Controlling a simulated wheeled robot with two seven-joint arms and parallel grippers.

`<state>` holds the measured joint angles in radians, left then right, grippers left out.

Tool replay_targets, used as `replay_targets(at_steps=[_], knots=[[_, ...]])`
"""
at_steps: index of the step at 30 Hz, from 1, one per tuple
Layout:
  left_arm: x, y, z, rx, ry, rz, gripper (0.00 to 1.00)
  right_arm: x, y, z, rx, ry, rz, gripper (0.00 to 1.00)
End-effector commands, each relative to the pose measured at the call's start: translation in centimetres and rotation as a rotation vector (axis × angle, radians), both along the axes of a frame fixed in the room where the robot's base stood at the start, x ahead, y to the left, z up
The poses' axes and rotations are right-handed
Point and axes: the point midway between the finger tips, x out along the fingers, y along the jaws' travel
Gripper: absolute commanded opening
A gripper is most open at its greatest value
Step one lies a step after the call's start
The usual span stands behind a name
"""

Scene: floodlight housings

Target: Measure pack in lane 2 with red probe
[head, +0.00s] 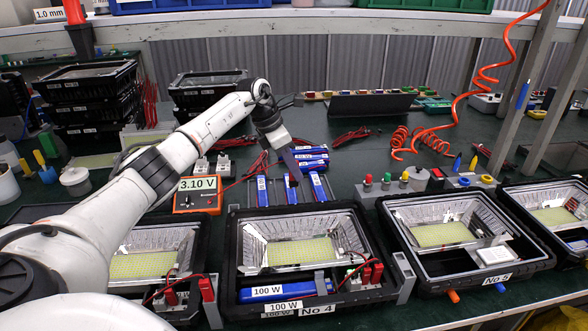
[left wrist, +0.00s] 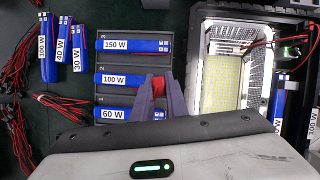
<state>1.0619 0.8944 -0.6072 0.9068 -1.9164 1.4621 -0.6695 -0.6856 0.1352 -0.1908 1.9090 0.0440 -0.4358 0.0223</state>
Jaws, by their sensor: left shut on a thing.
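My left gripper (head: 292,178) is over the middle of three blue packs in a dark lane tray. It is shut on the red probe (left wrist: 159,86), of which a small red part shows between the fingers. In the left wrist view the lane 2 pack (left wrist: 124,80) reads 100 W, and the fingertips (left wrist: 159,84) cover part of its right side. I cannot tell whether the probe tip touches it. The 150 W pack (left wrist: 128,46) is in lane 3 and the 60 W pack (left wrist: 112,114) in lane 1. An orange meter (head: 197,196) shows 3.10 V. My right gripper is not in view.
Housing No 4 (head: 233,262) stands in front of the lanes, with more housings either side. Loose blue packs (head: 312,155) with red and black leads lie behind the lanes. A red coiled hose (head: 462,85) hangs at right. The bench behind is partly clear.

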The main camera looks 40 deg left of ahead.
Motion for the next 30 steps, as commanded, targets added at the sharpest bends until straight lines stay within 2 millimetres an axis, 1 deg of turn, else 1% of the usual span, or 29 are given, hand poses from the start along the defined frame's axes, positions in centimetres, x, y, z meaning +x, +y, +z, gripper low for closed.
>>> replay_targets(at_steps=[8,12,17,27,30], knots=[[0.0,-0.1,0.1,-0.001,-0.001,-0.002,0.00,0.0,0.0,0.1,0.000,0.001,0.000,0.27],[0.0,0.0,0.2,-0.003,-0.006,-0.002,0.00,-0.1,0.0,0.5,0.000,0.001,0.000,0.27],[0.0,-0.1,-1.1,-0.005,-0.007,-0.003,0.00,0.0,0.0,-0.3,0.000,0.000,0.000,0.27],[0.0,-0.1,-4.8,-0.005,-0.005,-0.003,0.00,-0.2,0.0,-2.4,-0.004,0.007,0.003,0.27],[0.0,-0.1,-5.5,-0.005,-0.008,-0.004,0.00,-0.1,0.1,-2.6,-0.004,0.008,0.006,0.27]])
